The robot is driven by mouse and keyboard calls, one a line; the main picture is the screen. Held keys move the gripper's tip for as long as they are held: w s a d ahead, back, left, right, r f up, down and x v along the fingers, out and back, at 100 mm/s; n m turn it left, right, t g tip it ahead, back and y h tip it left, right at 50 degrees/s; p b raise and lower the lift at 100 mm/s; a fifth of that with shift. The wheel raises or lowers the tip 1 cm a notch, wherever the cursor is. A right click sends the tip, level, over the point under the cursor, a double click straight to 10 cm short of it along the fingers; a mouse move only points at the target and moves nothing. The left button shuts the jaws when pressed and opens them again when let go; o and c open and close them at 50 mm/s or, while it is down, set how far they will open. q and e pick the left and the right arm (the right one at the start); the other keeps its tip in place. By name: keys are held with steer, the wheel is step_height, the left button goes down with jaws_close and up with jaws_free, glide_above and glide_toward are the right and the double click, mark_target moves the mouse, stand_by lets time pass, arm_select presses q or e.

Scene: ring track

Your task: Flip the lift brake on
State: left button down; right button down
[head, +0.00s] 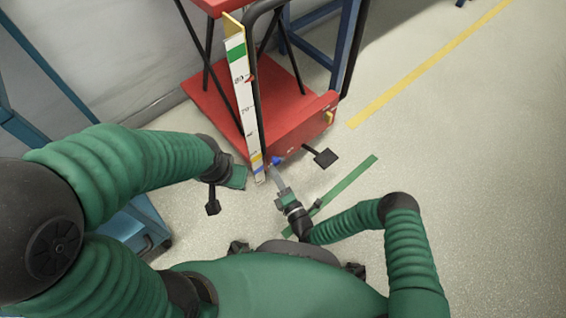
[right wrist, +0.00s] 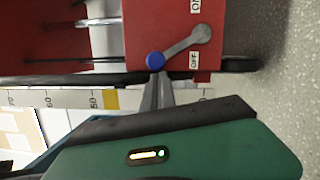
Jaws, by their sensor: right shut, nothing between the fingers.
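The brake lever (right wrist: 182,46) is a grey arm with a blue knob (right wrist: 155,60) on the red lift's side. It slants down-left from its pivot in the right wrist view, on the side of the OFF label (right wrist: 194,60); the ON label (right wrist: 196,5) is above. The blue knob also shows in the head view (head: 277,160). My right gripper (right wrist: 157,80) is shut and empty, its tips right at the knob; I cannot tell whether they touch. It also shows in the head view (head: 273,172). My left gripper (head: 238,178) is left of the scale; its fingers are unclear.
The red lift (head: 300,125) has a black pedal (head: 326,157) at its front and a tall white scale (head: 243,100). A blue cart (head: 135,230) stands at the left. A green stripe (head: 345,182) and yellow line (head: 430,62) mark the floor, which is open at the right.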

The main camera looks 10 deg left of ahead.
steer(key=w+d+r+m+g+p, duration=0.2)
steer(key=w+d+m+p, duration=0.3)
steer(key=w+m+p, duration=0.3)
steer(key=shift+d+r+m+g+h+p, duration=0.35)
steer(key=shift+r+m+p, duration=0.25)
steer(key=shift+m, duration=0.3)
stand_by(0.5)
steer(key=shift+w+d, duration=0.15)
steer(key=shift+d, duration=0.05)
